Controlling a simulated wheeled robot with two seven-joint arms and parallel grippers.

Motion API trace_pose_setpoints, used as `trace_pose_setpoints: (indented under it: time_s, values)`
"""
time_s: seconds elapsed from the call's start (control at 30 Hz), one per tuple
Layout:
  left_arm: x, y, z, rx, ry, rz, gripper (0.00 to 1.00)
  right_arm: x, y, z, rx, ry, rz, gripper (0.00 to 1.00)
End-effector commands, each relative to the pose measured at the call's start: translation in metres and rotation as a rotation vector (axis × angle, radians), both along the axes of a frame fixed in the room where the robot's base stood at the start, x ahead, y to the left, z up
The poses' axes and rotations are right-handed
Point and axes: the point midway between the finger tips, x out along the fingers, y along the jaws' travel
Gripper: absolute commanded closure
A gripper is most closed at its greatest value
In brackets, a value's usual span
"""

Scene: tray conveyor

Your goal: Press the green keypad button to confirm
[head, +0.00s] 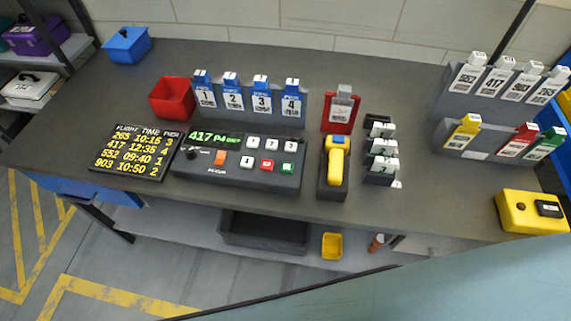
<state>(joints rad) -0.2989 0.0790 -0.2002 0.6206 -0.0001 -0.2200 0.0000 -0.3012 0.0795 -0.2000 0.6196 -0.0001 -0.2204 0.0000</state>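The keypad console (240,183) is a dark grey box on the table, left of the middle in the head view. Its lit display (208,137) reads "417 P4" in green, with smaller text after it. The green button (287,167) is at the right end of the lower button row. A red button (267,164) is just left of it, then a white button. White numbered buttons (253,142) form the row above. An orange button (220,158) is further left. Nothing covers the green button. Neither of my grippers is in view.
A flight board (134,152) lies left of the console. A yellow scanner (336,160) in a dark holder stands to its right. A rack of blue numbered tags (262,95) stands behind. A red bin (172,98) is behind left. A pale teal surface (450,285) fills the lower right.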

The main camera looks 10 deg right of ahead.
Motion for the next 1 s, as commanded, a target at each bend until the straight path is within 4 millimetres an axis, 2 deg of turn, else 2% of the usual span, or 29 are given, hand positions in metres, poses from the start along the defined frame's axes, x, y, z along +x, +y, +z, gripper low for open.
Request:
trace_pose_setpoints:
  time_s: [0.13, 0.17, 0.5, 1.0]
  values:
    - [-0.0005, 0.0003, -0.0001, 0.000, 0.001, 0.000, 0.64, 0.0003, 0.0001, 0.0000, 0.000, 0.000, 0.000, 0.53]
    - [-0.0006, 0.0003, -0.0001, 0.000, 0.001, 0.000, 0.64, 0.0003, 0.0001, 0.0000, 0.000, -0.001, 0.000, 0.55]
    - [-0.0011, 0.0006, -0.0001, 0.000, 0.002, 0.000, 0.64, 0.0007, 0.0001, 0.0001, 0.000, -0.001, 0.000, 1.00]
    - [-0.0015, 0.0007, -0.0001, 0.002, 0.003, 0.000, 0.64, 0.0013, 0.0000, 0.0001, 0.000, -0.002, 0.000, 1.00]
